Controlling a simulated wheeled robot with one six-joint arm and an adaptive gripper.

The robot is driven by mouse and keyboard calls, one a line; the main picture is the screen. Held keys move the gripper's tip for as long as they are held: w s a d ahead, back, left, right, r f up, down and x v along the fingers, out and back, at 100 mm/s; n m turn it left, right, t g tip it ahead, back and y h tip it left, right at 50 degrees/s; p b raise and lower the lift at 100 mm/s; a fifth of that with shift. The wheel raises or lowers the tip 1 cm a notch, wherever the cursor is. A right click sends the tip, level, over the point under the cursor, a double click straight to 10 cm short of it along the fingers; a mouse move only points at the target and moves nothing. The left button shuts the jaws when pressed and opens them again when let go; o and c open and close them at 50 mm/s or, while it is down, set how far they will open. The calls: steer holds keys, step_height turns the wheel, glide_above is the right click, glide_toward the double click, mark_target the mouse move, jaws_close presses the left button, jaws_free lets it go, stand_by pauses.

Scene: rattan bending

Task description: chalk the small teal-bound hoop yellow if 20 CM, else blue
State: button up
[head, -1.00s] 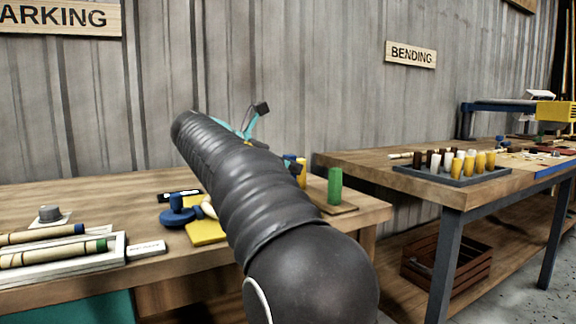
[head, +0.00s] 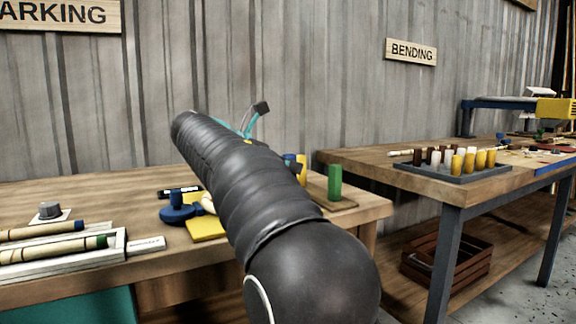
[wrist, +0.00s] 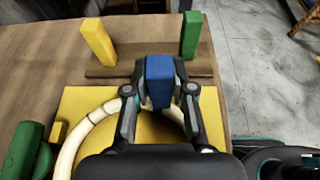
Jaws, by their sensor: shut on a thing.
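My gripper (wrist: 159,90) is shut on the blue chalk stick (wrist: 159,78), which it holds upright over the far part of a yellow mat (wrist: 75,102). A pale hoop (wrist: 68,155) lies on the mat below, partly hidden by my gripper; its binding and any size mark do not show. The yellow chalk (wrist: 98,42) and the green chalk (wrist: 190,36) stand in a wooden holder (wrist: 140,70) with a gap between them.
A green object (wrist: 22,152) lies left of the mat in the wrist view. In the head view, a blue knobbed tool (head: 177,212) stands by the mat, and a white tray (head: 65,262) holds rattan poles. A second table (head: 350,162) stands across a gap at right.

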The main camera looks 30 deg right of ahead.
steer(key=shift+r, duration=0.1)
step_height(320, 180, up, 5)
steer(key=p, duration=0.6)
steer(key=shift+r, duration=0.9)
steer(key=shift+s, duration=0.1)
